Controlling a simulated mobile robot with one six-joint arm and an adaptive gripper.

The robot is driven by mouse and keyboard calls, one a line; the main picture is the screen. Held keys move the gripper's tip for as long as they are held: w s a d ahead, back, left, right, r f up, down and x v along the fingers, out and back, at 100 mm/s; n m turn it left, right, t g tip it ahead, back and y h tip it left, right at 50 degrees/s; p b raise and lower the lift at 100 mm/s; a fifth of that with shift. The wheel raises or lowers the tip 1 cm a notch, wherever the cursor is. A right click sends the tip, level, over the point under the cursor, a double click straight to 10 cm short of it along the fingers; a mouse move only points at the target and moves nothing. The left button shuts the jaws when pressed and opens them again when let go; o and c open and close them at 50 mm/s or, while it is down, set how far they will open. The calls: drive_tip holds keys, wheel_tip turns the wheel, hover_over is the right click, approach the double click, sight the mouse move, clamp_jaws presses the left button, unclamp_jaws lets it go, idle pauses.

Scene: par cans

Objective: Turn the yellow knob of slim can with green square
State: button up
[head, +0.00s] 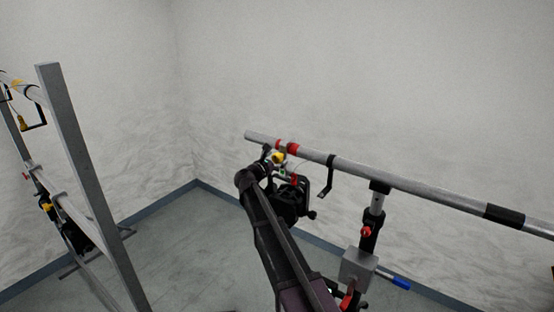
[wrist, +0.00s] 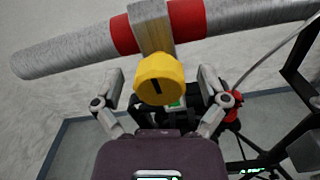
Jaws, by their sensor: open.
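The yellow knob (wrist: 159,78) is in the middle of the wrist view, with a dark slot mark on its face. A small green square (wrist: 176,103) shows just below it on the dark body of the slim can (wrist: 150,112), mostly hidden behind my gripper. My gripper (wrist: 162,82) is open, with one finger on each side of the knob and gaps on both sides. Whether the fingertips reach the knob's depth I cannot tell. In the head view the yellow knob (head: 278,157) shows small beyond my gripper (head: 268,160), partly covered by my arm.
The can hangs by a clamp (wrist: 152,25) from a grey pipe (head: 420,188) with red bands. A black bracket (head: 328,178) hangs right of it. A stand (head: 372,225) holds the pipe. Another rack (head: 85,185) stands at left. A cable passes right of my gripper.

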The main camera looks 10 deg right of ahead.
drive_tip(key=c, duration=1.1)
drive_tip(key=shift+c, duration=0.2)
drive_tip(key=shift+m, duration=0.4)
